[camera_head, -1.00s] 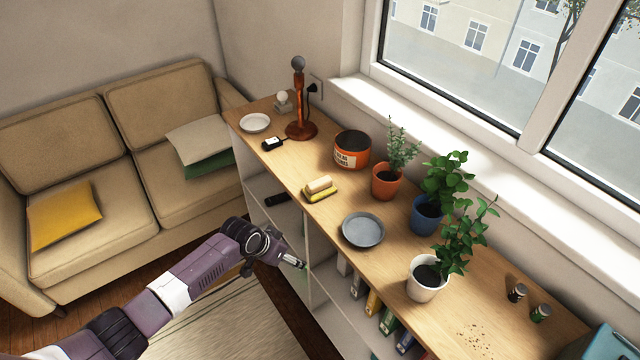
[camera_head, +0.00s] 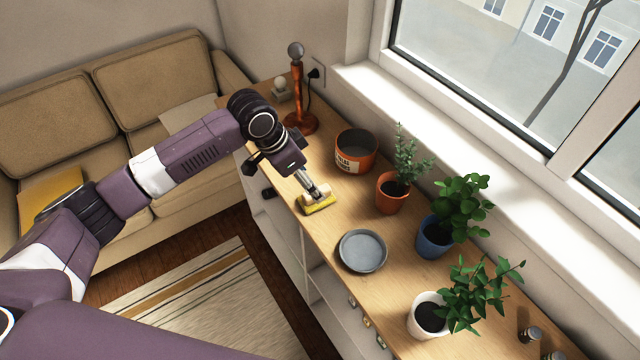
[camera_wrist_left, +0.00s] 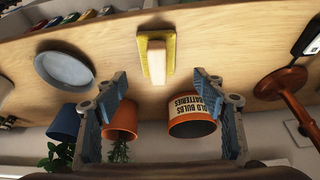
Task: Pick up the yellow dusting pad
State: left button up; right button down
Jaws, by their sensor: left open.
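The yellow dusting pad (camera_head: 321,208) lies on the wooden shelf top, near its front edge. It has a pale block-shaped grip on top, clearest in the wrist view (camera_wrist_left: 157,60). My left gripper (camera_head: 315,193) is above the pad and partly hides it in the head view. In the wrist view its two blue-grey fingers (camera_wrist_left: 160,92) are spread wide and empty. The pad shows beyond the fingertips, roughly centred between them, and the fingers appear apart from it. My right gripper is not in view.
An orange tin labelled for old bulbs and batteries (camera_head: 356,152) stands behind the pad. A grey dish (camera_head: 362,250) is to its right. Potted plants (camera_head: 392,192) line the window side. A lamp (camera_head: 298,95) stands at the far end. Bare wood surrounds the pad.

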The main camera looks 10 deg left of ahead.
aim_at(309, 207)
pick_arm(q)
jog(key=shift+s+d+f, duration=0.3)
jog(key=shift+s+f, duration=0.2)
jog(key=shift+p+x, duration=0.75)
jog(key=shift+x, duration=0.2)
jog(key=shift+w+d+f+p, duration=0.15)
jog(key=shift+w+f, duration=0.25)
jog(key=shift+f, duration=0.2)
jog(key=shift+w+d+f+p, duration=0.15)
jog(key=shift+w+f, duration=0.2)
jog(key=shift+f, duration=0.65)
jog(key=shift+d, duration=0.1)
jog(key=c, duration=1.3)
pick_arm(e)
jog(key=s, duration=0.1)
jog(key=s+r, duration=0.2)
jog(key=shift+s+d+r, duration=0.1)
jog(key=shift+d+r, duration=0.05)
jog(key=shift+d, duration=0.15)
pick_arm(q)
jog(key=shift+o, duration=0.2)
jog(key=shift+r, duration=0.1)
